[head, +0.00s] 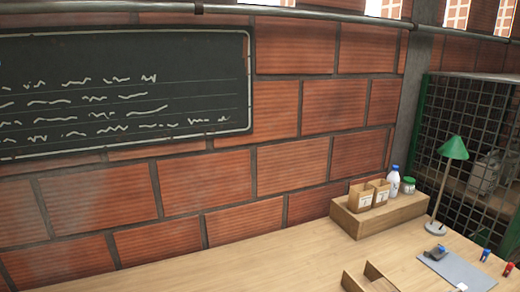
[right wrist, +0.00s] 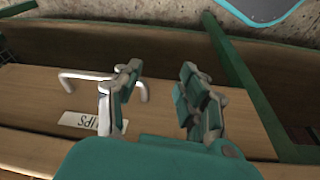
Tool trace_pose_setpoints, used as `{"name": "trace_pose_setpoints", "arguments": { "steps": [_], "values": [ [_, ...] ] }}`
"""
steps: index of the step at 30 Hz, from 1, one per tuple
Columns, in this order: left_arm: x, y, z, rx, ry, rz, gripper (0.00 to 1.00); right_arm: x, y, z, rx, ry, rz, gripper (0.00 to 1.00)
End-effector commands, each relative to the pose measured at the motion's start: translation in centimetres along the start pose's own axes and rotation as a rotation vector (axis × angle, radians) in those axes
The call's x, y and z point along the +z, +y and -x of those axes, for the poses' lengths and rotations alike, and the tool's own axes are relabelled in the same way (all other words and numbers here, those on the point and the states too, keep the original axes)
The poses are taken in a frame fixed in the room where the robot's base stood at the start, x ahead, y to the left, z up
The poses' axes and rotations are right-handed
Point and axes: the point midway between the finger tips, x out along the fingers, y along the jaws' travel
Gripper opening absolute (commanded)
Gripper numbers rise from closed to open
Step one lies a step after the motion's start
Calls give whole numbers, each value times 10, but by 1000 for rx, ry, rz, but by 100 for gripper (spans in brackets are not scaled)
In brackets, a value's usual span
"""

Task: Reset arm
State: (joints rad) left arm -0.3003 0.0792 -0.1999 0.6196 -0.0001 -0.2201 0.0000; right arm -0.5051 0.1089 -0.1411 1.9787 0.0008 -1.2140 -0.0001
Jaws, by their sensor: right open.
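My right gripper (right wrist: 160,100) shows in the right wrist view, with its two fingers apart and nothing between them. Behind the fingers is a wooden front (right wrist: 170,88) with a pale metal handle (right wrist: 82,76) and a white label (right wrist: 90,121). The left finger overlaps part of the handle in the picture; I cannot tell whether they touch. Neither arm nor gripper shows in the head view, and my left gripper is in neither view.
In the head view a wooden table (head: 250,262) stands against a brick wall with a chalkboard (head: 120,90). A wooden riser (head: 385,212) holds boxes and bottles. A green lamp (head: 453,148), a grey mat (head: 462,268) and an open wooden holder (head: 368,279) stand nearby. The left tabletop is clear.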

Motion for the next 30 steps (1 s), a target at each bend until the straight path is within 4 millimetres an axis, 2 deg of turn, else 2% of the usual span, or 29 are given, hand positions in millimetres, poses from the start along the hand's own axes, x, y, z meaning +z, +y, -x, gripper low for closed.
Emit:
{"name": "trace_pose_setpoints", "arguments": {
  "steps": [1, 5, 6, 9, 13, 15, 18, 21, 25, 30],
  "values": [
    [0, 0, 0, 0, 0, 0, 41, 9, -1, -23, -2, -16, 2, 40],
    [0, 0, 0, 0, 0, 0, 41, 45, -4, -87, -5, -48, 8, 40],
    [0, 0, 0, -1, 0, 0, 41, 59, -5, -106, -6, -59, 10, 40],
    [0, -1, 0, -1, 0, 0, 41, 99, -7, -148, -9, -84, 15, 40],
    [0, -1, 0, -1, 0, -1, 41, 158, -9, -189, -12, -115, 23, 40],
    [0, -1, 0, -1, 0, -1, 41, 188, -9, -202, -14, -129, 27, 40],
    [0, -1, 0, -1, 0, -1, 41, 223, -9, -214, -15, -144, 31, 40],
    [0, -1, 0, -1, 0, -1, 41, 246, -9, -218, -16, -153, 34, 40],
    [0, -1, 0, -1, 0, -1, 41, 260, -9, -220, -16, -157, 36, 40],
    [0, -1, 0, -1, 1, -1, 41, 262, -9, -220, -16, -157, 37, 40]
  ]
}}
